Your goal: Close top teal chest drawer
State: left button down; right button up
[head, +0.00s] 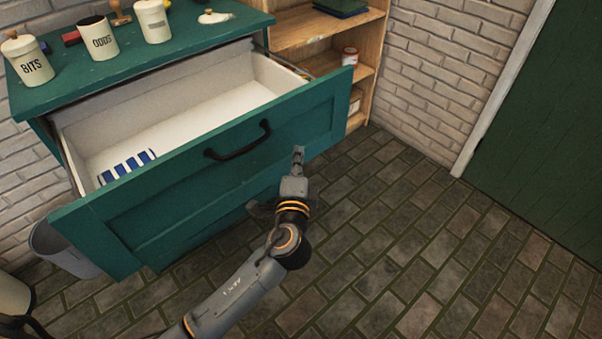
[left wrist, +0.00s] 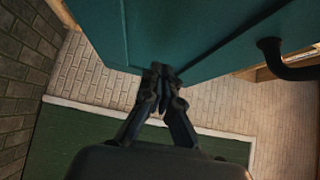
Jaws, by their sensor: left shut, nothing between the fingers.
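The teal chest (head: 185,58) stands against the brick wall in the head view. Its top drawer (head: 225,150) is pulled far out, with a dark curved handle (head: 238,142) on its front. The handle also shows at the right of the left wrist view (left wrist: 285,62). A blue-and-white striped item (head: 127,166) lies inside the drawer. My left gripper (head: 298,156) is shut and empty, in front of the drawer face, right of the handle. In the left wrist view the fingertips (left wrist: 162,70) are together at the teal panel's edge; I cannot tell whether they touch it. My right gripper is not in view.
Canisters marked BITS (head: 30,62) and ODDS (head: 99,38), and another canister (head: 153,20), stand on the chest top. A wooden shelf (head: 310,25) is behind on the right. A grey bin (head: 62,250) stands at lower left. The paved floor (head: 430,220) at right is clear.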

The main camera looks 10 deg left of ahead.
pick_arm(q)
jog(key=shift+w+a, duration=0.75)
jog(key=shift+a, duration=0.3)
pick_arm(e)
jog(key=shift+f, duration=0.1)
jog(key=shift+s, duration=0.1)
